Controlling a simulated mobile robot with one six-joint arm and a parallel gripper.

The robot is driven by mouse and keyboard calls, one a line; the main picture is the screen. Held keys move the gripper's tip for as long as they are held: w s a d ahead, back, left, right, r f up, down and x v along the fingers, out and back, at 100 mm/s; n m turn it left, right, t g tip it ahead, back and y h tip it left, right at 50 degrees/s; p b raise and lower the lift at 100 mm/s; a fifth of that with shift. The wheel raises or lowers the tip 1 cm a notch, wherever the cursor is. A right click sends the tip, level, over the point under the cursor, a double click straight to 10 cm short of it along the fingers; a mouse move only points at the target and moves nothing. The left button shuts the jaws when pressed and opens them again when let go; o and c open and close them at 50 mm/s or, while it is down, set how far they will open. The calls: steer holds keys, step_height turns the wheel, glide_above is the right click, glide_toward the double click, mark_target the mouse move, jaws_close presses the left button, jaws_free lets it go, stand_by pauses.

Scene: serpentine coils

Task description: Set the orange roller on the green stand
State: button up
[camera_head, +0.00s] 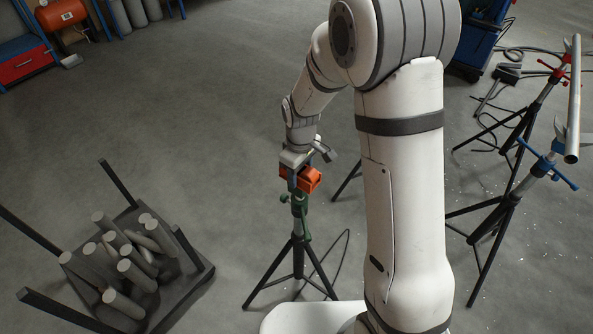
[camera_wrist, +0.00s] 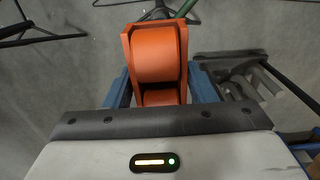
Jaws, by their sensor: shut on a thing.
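The orange roller (camera_head: 309,180) is in my gripper (camera_head: 296,172), right above the top of the green stand (camera_head: 300,212) in the head view. The stand is a black tripod with a green upper part. In the wrist view the orange roller (camera_wrist: 157,52) sits upright between the two blue fingers of my gripper (camera_wrist: 159,85), which are shut on its sides. A green part of the stand (camera_wrist: 185,10) shows behind the roller at the top. I cannot tell whether the roller touches the stand, because the gripper and roller hide the join.
A rack of grey cylinders (camera_head: 190,285) stands at the lower left. Two more tripod stands, one with red (camera_head: 548,80) and one with blue parts (camera_head: 540,160), carry a metal pipe (camera_head: 573,100) at the right. Cables lie on the floor nearby.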

steer(key=shift+f, duration=0.1)
steer(key=o, duration=1.6)
step_height(320, 180, up, 7)
steer(key=shift+r+b, duration=0.15)
steer(key=shift+b, duration=0.3)
steer(key=shift+s+d+r+m+t, duration=0.55)
steer(key=shift+s+d+r+m, duration=1.4)
steer(key=shift+s, duration=1.3)
steer(key=shift+s+d+r+m+t, duration=0.5)
steer(key=shift+s+d+r+m, duration=1)
steer(key=shift+s+d+r, duration=1.25)
steer(key=shift+s+d+r+m+t, duration=0.55)
steer(key=shift+s+d+r+m, duration=1.05)
steer(key=shift+s, duration=2.1)
steer(key=shift+d+f, duration=0.3)
steer(key=shift+d, duration=0.05)
